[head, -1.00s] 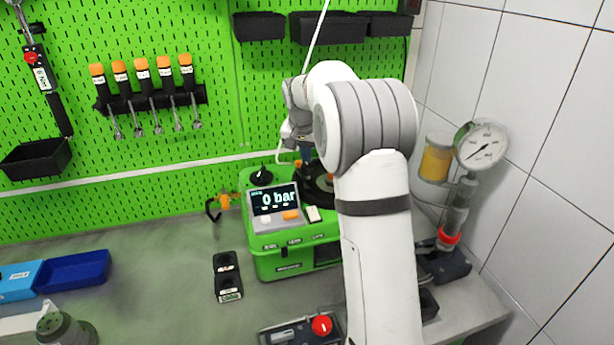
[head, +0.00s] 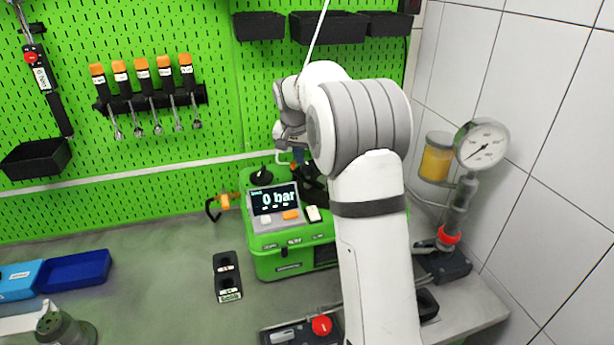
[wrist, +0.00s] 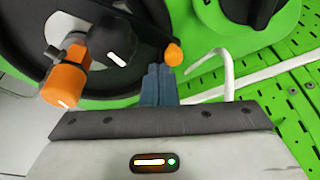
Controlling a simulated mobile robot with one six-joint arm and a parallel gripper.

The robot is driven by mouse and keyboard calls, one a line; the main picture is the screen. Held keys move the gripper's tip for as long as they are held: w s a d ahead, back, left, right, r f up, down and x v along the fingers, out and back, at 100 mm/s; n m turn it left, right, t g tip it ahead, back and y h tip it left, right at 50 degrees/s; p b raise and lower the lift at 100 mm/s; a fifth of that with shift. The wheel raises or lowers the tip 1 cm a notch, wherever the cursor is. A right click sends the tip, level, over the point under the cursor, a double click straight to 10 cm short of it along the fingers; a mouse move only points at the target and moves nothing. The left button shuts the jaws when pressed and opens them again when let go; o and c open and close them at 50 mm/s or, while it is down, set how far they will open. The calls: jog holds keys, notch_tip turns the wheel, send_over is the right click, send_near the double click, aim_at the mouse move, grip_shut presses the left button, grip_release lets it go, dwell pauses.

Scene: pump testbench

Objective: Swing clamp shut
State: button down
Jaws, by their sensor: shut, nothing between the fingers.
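In the wrist view, a black arm (wrist: 122,38) with a rounded orange tip (wrist: 173,54) lies over a dark round plate on the green test bench; it looks like the clamp. A metal fitting with an orange knob (wrist: 63,84) is left of it. My gripper (wrist: 158,70) is shut and empty. Its blue-grey fingertips are just beside the orange tip; I cannot tell if they touch. In the head view my gripper (head: 299,156) is over the back of the bench (head: 283,264), and my arm hides most of the clamp area.
The bench display (head: 273,199) reads 0 bar. A black knob (head: 261,176) stands behind it. A white bent rod (wrist: 228,72) is right of my fingers. A pressure gauge (head: 482,146) stands at the right by the tiled wall.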

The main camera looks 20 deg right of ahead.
jog(key=shift+a, duration=0.25)
jog(key=shift+s+a+b, duration=0.15)
jog(key=shift+s+a, duration=0.05)
jog(key=shift+a, duration=0.3)
jog(key=shift+s+a+b, duration=0.15)
jog(key=shift+s+a, duration=0.05)
jog(key=shift+a, duration=0.3)
jog(key=shift+s+a+b, duration=0.55)
jog(key=shift+s+a, duration=0.25)
jog(key=shift+a, duration=0.05)
